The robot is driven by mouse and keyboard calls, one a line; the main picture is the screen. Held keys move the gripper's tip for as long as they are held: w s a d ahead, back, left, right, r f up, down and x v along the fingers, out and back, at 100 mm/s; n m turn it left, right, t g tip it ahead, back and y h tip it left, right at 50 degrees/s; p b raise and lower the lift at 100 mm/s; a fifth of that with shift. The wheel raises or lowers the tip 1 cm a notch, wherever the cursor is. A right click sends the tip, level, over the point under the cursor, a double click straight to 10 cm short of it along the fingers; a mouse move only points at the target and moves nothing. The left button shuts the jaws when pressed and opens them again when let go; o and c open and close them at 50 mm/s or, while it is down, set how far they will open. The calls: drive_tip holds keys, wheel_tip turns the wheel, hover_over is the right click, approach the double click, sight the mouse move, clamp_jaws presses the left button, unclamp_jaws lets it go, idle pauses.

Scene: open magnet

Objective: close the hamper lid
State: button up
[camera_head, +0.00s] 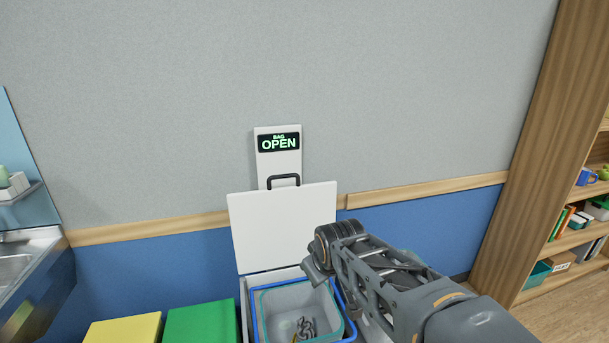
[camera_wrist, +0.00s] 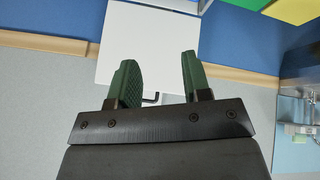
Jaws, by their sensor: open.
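The hamper lid (camera_head: 283,229) is a white panel standing upright and open against the wall, with a dark handle (camera_head: 284,181) at its top edge. The hamper (camera_head: 243,312) below is open, with a grey inner bin and blue rim; something dark and chain-like lies inside. My gripper (camera_wrist: 157,80) is open and empty in the wrist view, its two green fingers in front of the white lid (camera_wrist: 150,35). The lid's handle (camera_wrist: 151,98) shows partly between the fingers; I cannot tell the distance. In the head view my arm covers the hamper's right side, and the fingertips are hidden.
Yellow (camera_head: 125,331) and green (camera_head: 202,323) boxes stand left of the hamper. A sink (camera_head: 15,265) is at far left. A wooden bookshelf (camera_head: 540,150) stands at right.

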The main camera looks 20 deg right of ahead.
drive_tip(key=w+r+n+t+b, duration=0.15)
drive_tip(key=w+n, duration=0.25)
drive_tip(key=w, duration=0.5)
drive_tip(key=w+r+n+t, duration=0.3)
drive_tip(key=w, duration=0.7)
drive_tip(key=n+t, duration=0.4)
drive_tip(key=n, duration=0.2)
approach(284, 175)
drive_tip(key=shift+n, duration=0.3)
drive_tip(key=p+x, duration=1)
drive_tip(key=p, duration=0.1)
drive_tip(key=shift+w+f+p, duration=0.35)
drive_tip(key=shift+p, duration=0.35)
clamp_jaws()
drive_tip(key=shift+a, duration=0.1)
